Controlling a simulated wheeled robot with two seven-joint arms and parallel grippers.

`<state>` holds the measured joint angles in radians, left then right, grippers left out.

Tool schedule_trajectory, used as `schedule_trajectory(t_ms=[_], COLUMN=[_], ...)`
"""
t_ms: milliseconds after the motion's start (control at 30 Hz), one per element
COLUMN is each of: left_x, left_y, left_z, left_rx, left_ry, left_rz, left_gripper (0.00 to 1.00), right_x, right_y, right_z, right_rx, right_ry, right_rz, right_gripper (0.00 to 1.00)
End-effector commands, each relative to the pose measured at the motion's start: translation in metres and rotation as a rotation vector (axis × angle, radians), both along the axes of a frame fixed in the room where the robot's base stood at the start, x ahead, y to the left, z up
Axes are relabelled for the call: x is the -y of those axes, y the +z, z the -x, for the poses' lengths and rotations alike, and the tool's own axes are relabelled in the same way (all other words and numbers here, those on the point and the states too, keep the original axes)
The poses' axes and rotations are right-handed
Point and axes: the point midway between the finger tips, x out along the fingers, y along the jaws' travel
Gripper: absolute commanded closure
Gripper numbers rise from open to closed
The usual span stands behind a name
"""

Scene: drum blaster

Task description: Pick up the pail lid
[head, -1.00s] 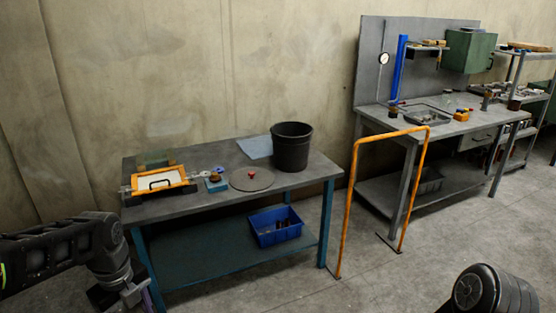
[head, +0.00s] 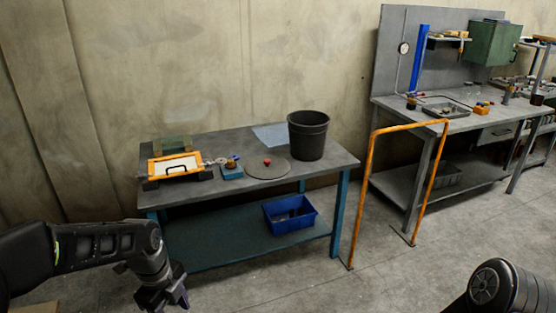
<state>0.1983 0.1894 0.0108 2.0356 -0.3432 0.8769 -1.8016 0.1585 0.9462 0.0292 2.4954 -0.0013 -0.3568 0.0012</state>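The pail lid (head: 268,171) is a flat grey disc with a small red knob (head: 267,161). It lies on the grey table top, just left of the dark pail (head: 308,136), which stands upright and uncovered. My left gripper (head: 172,301) is at the lower left, in front of the table and below its top, well apart from the lid. Its fingers point downward and are dark and small, so I cannot tell how far they are apart. Of my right arm only a dark rounded link shows at the lower right; the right gripper is out of view.
The table (head: 210,189) also bears an orange-framed tray (head: 179,165), a small blue block (head: 231,171) and a pale blue sheet (head: 271,136). A blue bin (head: 290,214) sits on the lower shelf. An orange rail (head: 368,185) stands right of the table, before a workbench (head: 400,104).

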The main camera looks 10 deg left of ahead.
Motion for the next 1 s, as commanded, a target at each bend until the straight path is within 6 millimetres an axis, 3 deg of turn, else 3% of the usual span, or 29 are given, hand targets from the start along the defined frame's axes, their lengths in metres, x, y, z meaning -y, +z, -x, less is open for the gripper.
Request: schedule_trajectory(t_ms=[33, 167, 300, 400, 500, 633, 767, 1000], left_x=[0.02, 0.081, 0.146, 0.18, 0.2, 0.211, 0.214, 0.214], left_y=[-0.027, -0.099, -0.171, -0.208, -0.232, -0.246, -0.251, -0.251], left_z=[0.002, 0.015, 0.054, 0.091, 0.124, 0.152, 0.161, 0.16], left_rx=[-0.019, -0.074, -0.19, -0.282, -0.352, -0.401, -0.414, -0.413], left_ry=[0.085, 0.446, 0.941, 1.294, 1.588, 1.834, 1.928, 1.935], left_rz=[0.036, 0.144, 0.239, 0.268, 0.271, 0.263, 0.26, 0.262], left_gripper=[0.47, 0.47, 0.47, 0.47, 0.47, 0.47, 0.47, 0.49], right_x=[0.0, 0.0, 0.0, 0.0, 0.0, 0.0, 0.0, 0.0], right_y=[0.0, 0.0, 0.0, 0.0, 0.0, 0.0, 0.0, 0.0], right_z=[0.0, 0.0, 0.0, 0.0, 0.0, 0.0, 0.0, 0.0], right_rx=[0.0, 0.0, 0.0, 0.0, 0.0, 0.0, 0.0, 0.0], right_ry=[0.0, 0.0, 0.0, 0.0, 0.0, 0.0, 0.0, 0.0], right_rz=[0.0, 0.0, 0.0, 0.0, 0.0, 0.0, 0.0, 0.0], right_gripper=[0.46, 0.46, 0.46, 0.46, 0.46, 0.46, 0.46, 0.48])
